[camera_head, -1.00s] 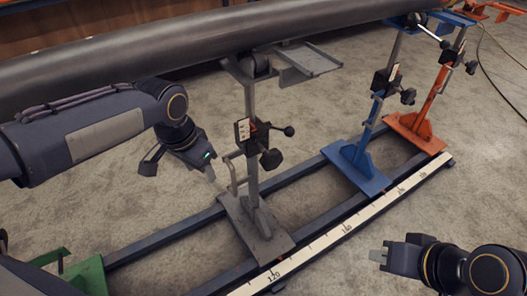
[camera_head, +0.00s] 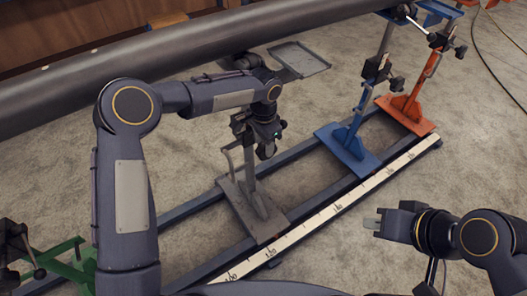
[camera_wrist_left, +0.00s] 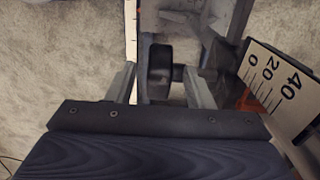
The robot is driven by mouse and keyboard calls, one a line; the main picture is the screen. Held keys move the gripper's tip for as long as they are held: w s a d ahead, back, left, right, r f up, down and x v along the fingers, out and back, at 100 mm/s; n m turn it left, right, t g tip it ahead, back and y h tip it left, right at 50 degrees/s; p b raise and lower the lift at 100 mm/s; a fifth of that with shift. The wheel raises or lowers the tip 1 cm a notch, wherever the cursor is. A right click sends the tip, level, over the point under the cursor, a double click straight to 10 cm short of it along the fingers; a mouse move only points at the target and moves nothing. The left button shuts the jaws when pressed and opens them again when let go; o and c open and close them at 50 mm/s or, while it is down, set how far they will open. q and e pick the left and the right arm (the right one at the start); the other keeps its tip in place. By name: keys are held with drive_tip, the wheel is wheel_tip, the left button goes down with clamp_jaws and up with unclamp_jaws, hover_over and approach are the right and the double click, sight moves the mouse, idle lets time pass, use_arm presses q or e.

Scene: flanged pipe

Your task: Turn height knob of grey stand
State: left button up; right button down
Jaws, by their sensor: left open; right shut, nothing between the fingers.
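The grey stand (camera_head: 262,222) stands upright on the rail frame under the large dark pipe (camera_head: 180,65). My left gripper (camera_head: 268,141) is at the stand's upper post in the head view and hides most of its clamp block. In the left wrist view, a black knob (camera_wrist_left: 158,72) on a short shaft lies between the two open fingers of my left gripper (camera_wrist_left: 160,85). Gaps show on both sides of the knob, so the fingers look apart from it. My right gripper (camera_head: 374,222) is shut and empty, in front of the rail at the right.
A blue stand (camera_head: 348,148) and an orange stand (camera_head: 408,110) are farther right on the rail. A green stand (camera_head: 65,258) is at the lower left. A white scale strip (camera_head: 320,215) runs along the front rail.

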sight(264, 153)
use_arm(q)
wheel_tip(264, 153, down, 4)
drive_tip(key=shift+f+b, duration=0.15)
drive_tip(key=shift+b, duration=0.2)
drive_tip(key=c, duration=1)
drive_tip(key=shift+a+f+t+h+b, duration=0.15)
drive_tip(key=shift+t+h+b, duration=0.35)
drive_tip(key=shift+b, duration=0.5)
drive_tip(key=h+b, duration=0.1)
drive_tip(key=t+h+b, duration=0.1)
drive_tip(key=b, duration=0.1)
drive_tip(key=shift+f+h, duration=0.3)
drive_tip(key=shift+r+t+h+b, duration=0.1)
drive_tip(key=shift+t+h+b, duration=0.95)
drive_tip(key=shift+b, duration=0.45)
drive_tip(key=shift+d, duration=0.2)
